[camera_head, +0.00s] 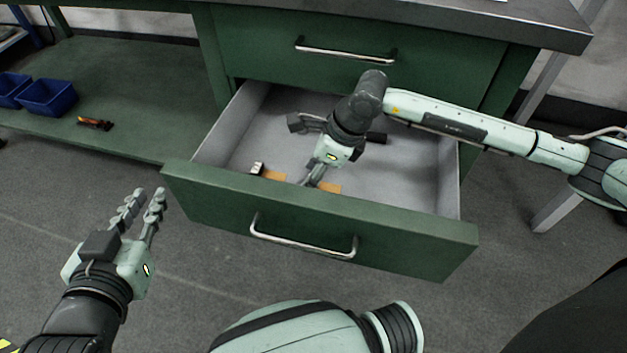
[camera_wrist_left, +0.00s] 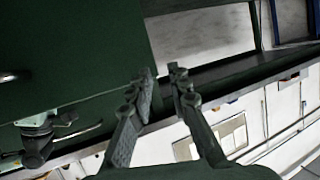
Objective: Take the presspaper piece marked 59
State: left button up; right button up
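Two flat orange-tan pieces lie on the floor of the open drawer (camera_head: 445,192) in the head view. One piece (camera_head: 274,175) is left of my right gripper and the other piece (camera_head: 330,187) is just right of its fingertips. I cannot read a 59 on either. My right gripper (camera_head: 311,183) points down into the drawer with its tips low, close to the pieces. Its fingers look close together, and whether they hold anything is hidden. My left gripper (camera_head: 148,192) is outside the drawer at the left, empty, with a gap between its fingertips. The left wrist view shows the same gap (camera_wrist_left: 164,74).
A small black-and-white item (camera_head: 257,168) lies in the drawer's left part, and a dark item (camera_head: 377,138) lies farther back. A closed drawer (camera_head: 345,30) is above. Blue bins (camera_head: 47,97) and an orange-black tool (camera_head: 95,123) are on the left shelf.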

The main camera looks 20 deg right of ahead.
jog(key=c, duration=1.1)
jog(key=shift+r, duration=0.1)
